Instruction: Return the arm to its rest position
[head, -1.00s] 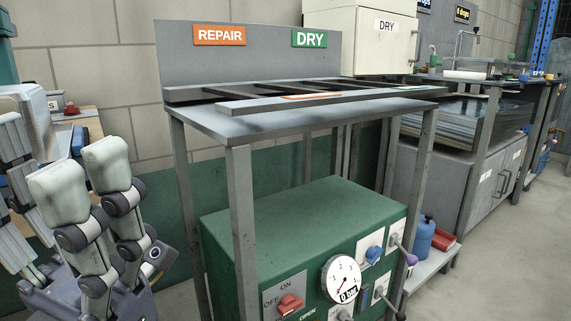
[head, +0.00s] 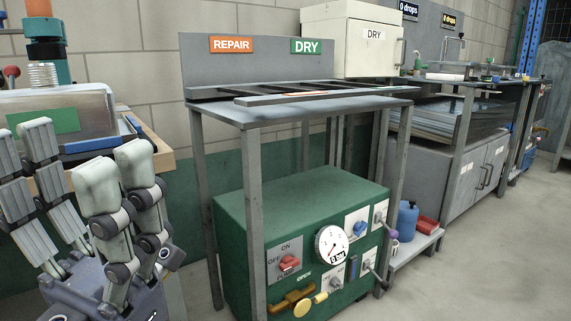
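My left gripper (head: 68,155) is at the lower left of the head view, with its fingers pointing up. Its pale fingers stand apart in two groups, with nothing held between them. It is in front of a grey metal machine and left of the rack table, touching neither as far as I can see. My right gripper is not in view.
A grey rack table (head: 225,108) with REPAIR and DRY signs stands in the middle. A green cabinet (head: 240,220) with a gauge is below it. A metal machine (head: 90,110) is behind my gripper. Clear floor (head: 490,260) lies at the right.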

